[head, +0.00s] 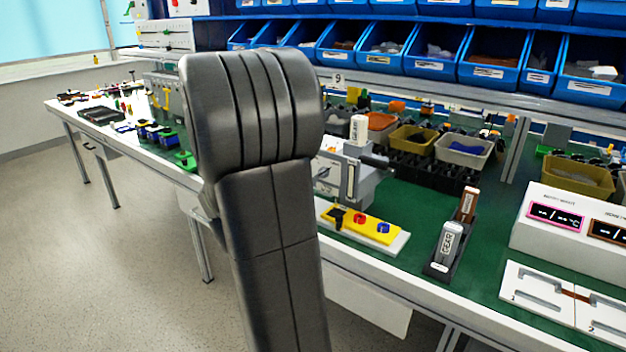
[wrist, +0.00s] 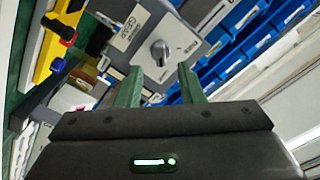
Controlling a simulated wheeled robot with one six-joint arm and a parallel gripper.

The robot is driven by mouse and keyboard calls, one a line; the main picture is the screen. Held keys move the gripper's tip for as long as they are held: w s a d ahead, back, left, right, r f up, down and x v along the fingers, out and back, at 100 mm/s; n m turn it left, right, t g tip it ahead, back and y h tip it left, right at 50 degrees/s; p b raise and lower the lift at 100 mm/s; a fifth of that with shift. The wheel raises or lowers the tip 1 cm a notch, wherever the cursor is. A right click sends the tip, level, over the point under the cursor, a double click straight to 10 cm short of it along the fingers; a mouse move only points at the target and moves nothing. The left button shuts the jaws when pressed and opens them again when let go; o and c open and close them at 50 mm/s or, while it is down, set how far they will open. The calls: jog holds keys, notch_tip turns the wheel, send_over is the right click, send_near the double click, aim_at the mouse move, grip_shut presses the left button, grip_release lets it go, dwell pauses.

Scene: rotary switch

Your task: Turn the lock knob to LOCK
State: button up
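The knob (wrist: 160,50) is a round grey dial with a raised grip on the face of a light grey box (wrist: 178,68) in the wrist view. Small dark lettering beside it is too small to read surely. My gripper (wrist: 161,80) has two green fingers spread apart, with nothing between them. The knob shows beyond the fingertips, between them in the picture, and appears apart from them. In the head view a grey box (head: 345,187) with a lever stands on the bench, partly behind my arm.
Blue bins (head: 492,62) line the back shelf. Green bench surface (head: 405,205) is bare between them.

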aim_at(318, 176)
jog(key=v, duration=0.8)
jog(key=x, duration=1.3)
jog(key=shift+w+d, duration=0.2)
jog(key=shift+w, duration=0.15)
jog(key=shift+s, duration=0.1)
